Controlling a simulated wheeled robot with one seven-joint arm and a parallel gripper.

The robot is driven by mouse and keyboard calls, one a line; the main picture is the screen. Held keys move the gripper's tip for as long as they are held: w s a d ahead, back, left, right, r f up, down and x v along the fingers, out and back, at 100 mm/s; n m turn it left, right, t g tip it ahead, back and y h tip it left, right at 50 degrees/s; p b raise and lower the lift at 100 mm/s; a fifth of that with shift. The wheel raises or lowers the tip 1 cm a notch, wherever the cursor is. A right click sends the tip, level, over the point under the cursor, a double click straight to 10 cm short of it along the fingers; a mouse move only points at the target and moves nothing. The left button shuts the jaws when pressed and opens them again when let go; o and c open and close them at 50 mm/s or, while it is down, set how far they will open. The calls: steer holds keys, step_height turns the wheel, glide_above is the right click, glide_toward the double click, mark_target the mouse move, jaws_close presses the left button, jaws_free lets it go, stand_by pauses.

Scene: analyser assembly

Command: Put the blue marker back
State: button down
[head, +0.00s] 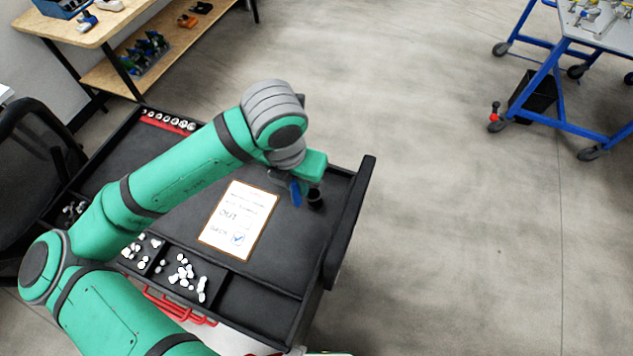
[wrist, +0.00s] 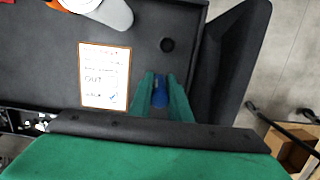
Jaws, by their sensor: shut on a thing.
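My gripper (wrist: 160,88) is shut on the blue marker (wrist: 159,97), which shows between its two green fingers in the wrist view. In the head view the marker (head: 296,193) hangs below the end of my arm, over the right part of the black cart top. A small round black holder (head: 315,199) stands just right of the marker. It also shows in the wrist view as a dark round opening (wrist: 167,45), beyond the fingertips and apart from them. The marker's lower end is hard to make out.
A card (head: 238,221) with writing and a blue tick lies on the black cart (head: 165,183). Compartments of white parts (head: 184,272) line its near edge. A raised black panel (head: 350,222) bounds the right side. A red rack (head: 167,121) sits at the far left.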

steer(key=shift+w+d+f, duration=0.6)
steer(key=shift+w+f, duration=0.35)
steer(key=shift+f, duration=0.7)
steer(key=shift+w+d+f, duration=0.6)
steer(key=shift+w+f, duration=0.35)
steer(key=shift+f, duration=0.65)
steer(key=shift+w+d+f, duration=0.6)
steer(key=shift+w+f, duration=0.35)
steer(key=shift+f, duration=0.7)
steer(key=c, duration=1.6)
jaws_free()
steer(key=shift+c, duration=0.2)
step_height(320, 180, up, 12)
steer(key=s, duration=0.1)
steer(key=shift+s+a, duration=0.35)
